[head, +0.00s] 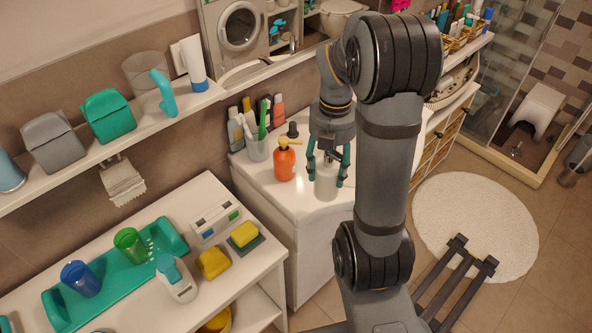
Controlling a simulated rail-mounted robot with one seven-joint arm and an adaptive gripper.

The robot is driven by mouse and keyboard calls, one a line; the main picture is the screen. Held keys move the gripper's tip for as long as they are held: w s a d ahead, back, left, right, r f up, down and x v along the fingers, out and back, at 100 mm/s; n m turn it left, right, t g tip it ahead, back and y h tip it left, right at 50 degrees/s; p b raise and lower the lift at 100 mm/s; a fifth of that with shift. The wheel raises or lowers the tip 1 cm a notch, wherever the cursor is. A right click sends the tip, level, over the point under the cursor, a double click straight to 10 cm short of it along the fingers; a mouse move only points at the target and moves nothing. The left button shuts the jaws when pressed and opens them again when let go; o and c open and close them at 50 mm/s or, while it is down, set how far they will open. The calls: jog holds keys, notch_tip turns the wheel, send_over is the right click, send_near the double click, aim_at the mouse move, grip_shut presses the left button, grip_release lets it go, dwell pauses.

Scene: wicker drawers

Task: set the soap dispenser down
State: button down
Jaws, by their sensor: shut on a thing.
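My gripper (328,172) points down over the white washbasin counter (310,208), with its green fingers on both sides of a pale grey cylindrical container. This container, which I take as the soap dispenser (326,187), is upright near the counter's front edge. Its top is hidden between the fingers. I cannot tell whether its base touches the counter. An orange bottle with a yellow pump (285,163) stands just left of my gripper, apart from it.
A clear cup with brushes (257,148) and several small bottles stand behind the orange bottle. A shelf (140,135) runs above.

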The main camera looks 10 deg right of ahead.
jog(key=shift+w+a+f+p, duration=0.45)
jog(key=shift+w+a+f, duration=0.2)
jog(key=shift+w+f, duration=0.8)
jog(key=shift+w+a+f+p, duration=0.55)
jog(key=shift+w+f, duration=0.7)
jog(key=shift+f, duration=0.45)
jog(key=shift+w+a+f+p, duration=0.35)
jog(key=shift+w+a+f, duration=0.35)
jog(key=shift+w+f, duration=0.75)
jog(key=shift+s+f, duration=0.1)
jog(key=shift+f, duration=0.2)
jog(key=c, duration=0.8)
grip_release()
jog(key=shift+r, duration=0.1)
notch_tip(320, 180, up, 12)
jog(key=shift+s+r, duration=0.1)
jog(key=shift+r, duration=0.05)
